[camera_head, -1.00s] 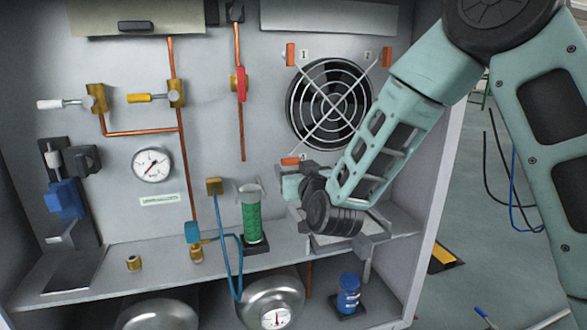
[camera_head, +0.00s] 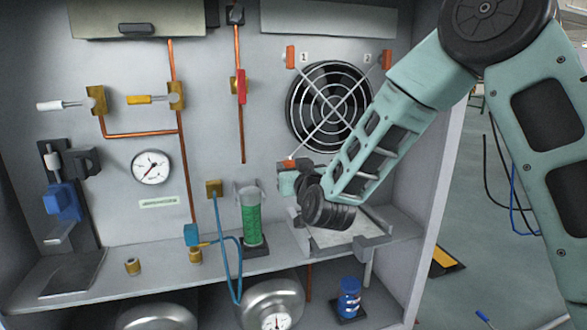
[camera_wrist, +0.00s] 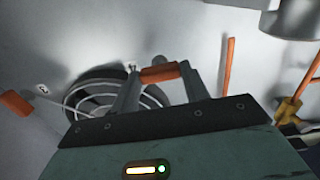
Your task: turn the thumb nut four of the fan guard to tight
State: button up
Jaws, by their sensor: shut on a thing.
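The fan guard (camera_head: 331,107) is a round wire grille over a dark fan on the grey panel. It shows partly in the wrist view (camera_wrist: 98,89). An orange thumb nut (camera_head: 289,164) sits at its lower left corner; its number cannot be read. My gripper (camera_head: 288,178) is at this nut from below. In the wrist view, my gripper (camera_wrist: 158,72) has its two fingers on either side of the orange nut (camera_wrist: 158,73), shut on it. Orange nuts also sit at the upper left (camera_head: 291,57) and upper right (camera_head: 387,59). My arm hides the lower right corner.
A shelf (camera_head: 285,262) runs below, with a green-filled cylinder (camera_head: 251,217) left of my gripper and a blue hose (camera_head: 227,250) beyond it. A grey tray (camera_head: 335,240) lies below my wrist. The cabinet's right wall (camera_head: 440,150) stands close to my forearm.

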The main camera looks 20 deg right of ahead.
jog(key=shift+m, duration=0.3)
jog(key=m+b, duration=0.4)
jog(key=m, duration=1.3)
jog(key=shift+f, duration=0.15)
jog(key=shift+m+b, duration=0.3)
jog(key=o, duration=1)
jog(key=s+b, duration=0.7)
jog(key=s, duration=1)
jog(key=shift+s+b, duration=0.25)
jog(key=shift+b, duration=0.1)
